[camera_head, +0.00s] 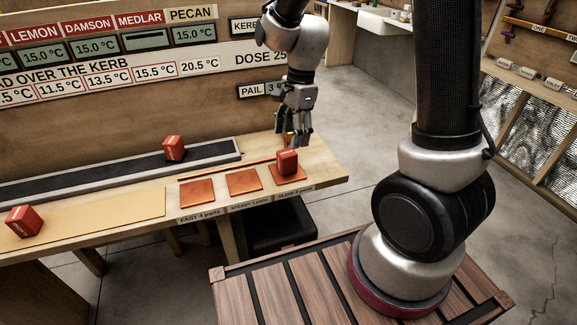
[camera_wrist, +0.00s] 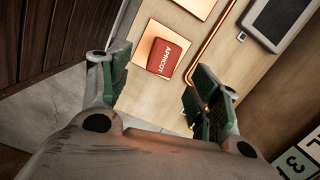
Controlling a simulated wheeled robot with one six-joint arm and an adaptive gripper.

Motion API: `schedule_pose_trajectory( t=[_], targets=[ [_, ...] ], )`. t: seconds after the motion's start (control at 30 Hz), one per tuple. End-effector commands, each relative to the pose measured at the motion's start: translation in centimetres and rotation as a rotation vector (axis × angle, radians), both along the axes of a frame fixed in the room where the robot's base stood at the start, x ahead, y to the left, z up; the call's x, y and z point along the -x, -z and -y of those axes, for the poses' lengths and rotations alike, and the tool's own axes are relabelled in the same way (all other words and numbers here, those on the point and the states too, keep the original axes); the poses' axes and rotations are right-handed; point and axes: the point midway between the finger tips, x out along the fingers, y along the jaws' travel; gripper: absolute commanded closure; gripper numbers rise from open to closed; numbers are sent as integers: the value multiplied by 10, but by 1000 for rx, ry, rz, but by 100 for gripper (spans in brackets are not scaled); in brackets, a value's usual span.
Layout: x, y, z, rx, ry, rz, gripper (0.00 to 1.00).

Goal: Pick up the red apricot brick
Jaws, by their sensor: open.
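The red apricot brick (camera_wrist: 168,62) shows its white APRICOT lettering in the wrist view and sits on an orange square pad (camera_wrist: 150,52). In the head view a red brick (camera_head: 288,162) stands on the rightmost orange pad (camera_head: 302,179), near the right end of the bench; its lettering is too small to read. My gripper (camera_head: 297,140) is just above and behind that brick, pointing down. In the wrist view my gripper (camera_wrist: 160,78) is open and empty, with the brick ahead between the lines of its green-padded fingers.
Another red brick (camera_head: 174,148) is on the dark belt (camera_head: 110,168), and one (camera_head: 24,221) is at the left on a tan mat (camera_head: 95,217). Two empty orange pads (camera_head: 197,193) (camera_head: 243,181) lie left of the brick's pad. A signboard wall (camera_head: 130,100) rises behind the bench.

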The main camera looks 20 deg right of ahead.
Motion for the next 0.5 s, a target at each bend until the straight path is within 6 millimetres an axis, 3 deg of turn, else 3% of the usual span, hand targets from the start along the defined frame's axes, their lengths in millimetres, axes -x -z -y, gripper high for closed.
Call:
schedule_pose_trajectory(
  t=[0.17,0.5],
  targets=[
    [0,9,-1,3,73,-10,38],
    [-3,56,-9,4,72,-13,38]
  ],
)
